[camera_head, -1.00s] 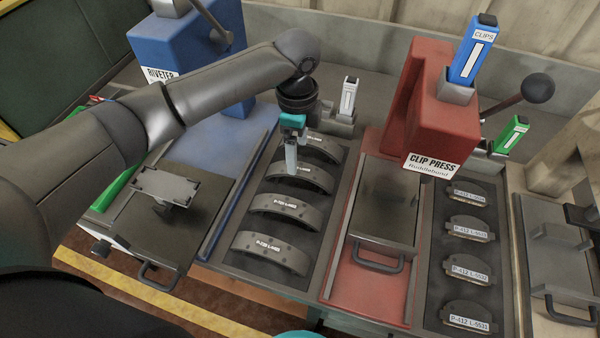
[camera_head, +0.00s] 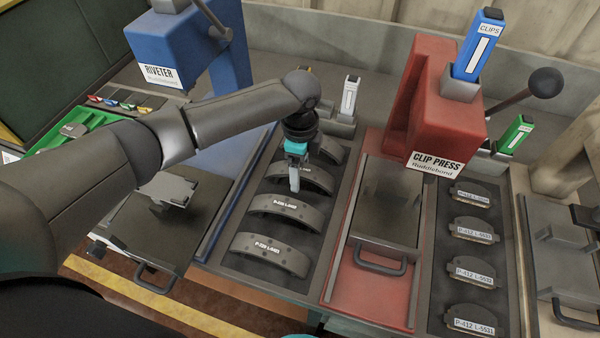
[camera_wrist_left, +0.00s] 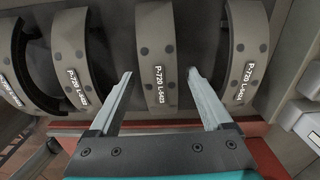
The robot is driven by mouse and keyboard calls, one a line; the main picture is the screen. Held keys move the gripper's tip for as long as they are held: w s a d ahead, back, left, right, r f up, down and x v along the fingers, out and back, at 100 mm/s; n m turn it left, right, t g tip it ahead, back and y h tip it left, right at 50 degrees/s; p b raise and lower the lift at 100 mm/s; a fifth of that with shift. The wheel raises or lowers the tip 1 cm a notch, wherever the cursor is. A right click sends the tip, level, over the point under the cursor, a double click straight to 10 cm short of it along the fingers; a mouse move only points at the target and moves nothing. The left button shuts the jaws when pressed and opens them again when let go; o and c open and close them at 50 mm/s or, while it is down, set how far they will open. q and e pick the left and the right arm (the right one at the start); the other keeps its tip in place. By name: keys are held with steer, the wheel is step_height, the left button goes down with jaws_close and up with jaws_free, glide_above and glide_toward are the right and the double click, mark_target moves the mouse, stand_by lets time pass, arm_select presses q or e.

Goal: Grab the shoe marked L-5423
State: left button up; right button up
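Several dark curved brake shoes with white labels lie in a row in a dark tray (camera_head: 333,215). My left gripper (camera_head: 294,180) points down at the second shoe from the back (camera_head: 318,180). In the left wrist view my left gripper (camera_wrist_left: 160,75) is open, its two fingers on either side of that shoe (camera_wrist_left: 156,40), with nothing held. Its label looks like P-720 L-5423, but the last digit is hard to read. The neighbouring shoes (camera_wrist_left: 78,50) and (camera_wrist_left: 247,45) carry similar labels. The front shoe (camera_head: 268,255) shows whole. My right gripper is out of view.
The blue riveter (camera_head: 180,50) stands at back left and the red clip press (camera_head: 435,110) right of the tray. Smaller labelled pads (camera_head: 473,268) lie further right. A white clip holder (camera_head: 349,98) stands behind the tray, and a green bin (camera_head: 75,135) is at left.

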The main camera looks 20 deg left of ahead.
arm_select(q)
jaws_close()
stand_by(0.5)
